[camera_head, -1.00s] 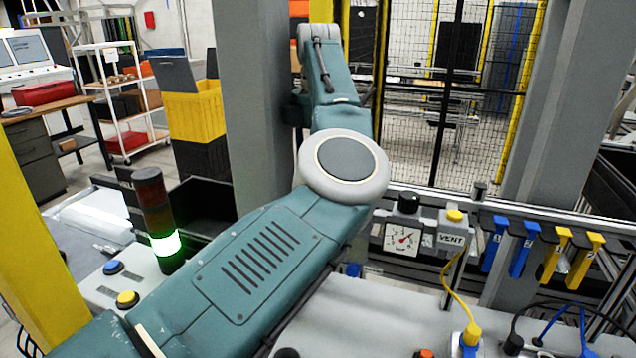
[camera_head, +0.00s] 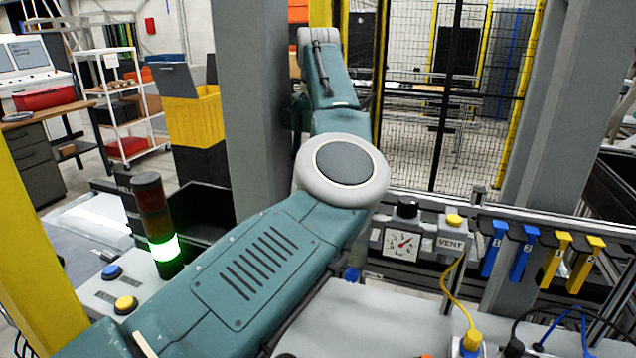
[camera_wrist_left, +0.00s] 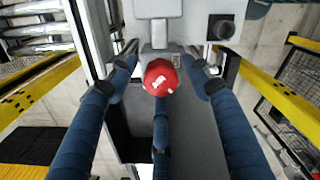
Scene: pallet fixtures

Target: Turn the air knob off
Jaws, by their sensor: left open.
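A round red knob (camera_wrist_left: 161,77) with white marks faces the camera in the left wrist view. It sits below a pale fitting on a grey unit. My left gripper (camera_wrist_left: 162,82) is open, with its blue padded fingers spread left and right of the knob and another finger below it. I see no clear contact with the knob. In the head view my teal left arm crosses the middle, and its gripper and the red knob do not show there. My right gripper is in neither view.
A black knob (camera_wrist_left: 221,27) sits right of the red one. In the head view a pressure gauge (camera_head: 401,243), a VENT box (camera_head: 452,236) and blue and yellow hooks line the rail. A signal tower (camera_head: 157,225) glows green at left.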

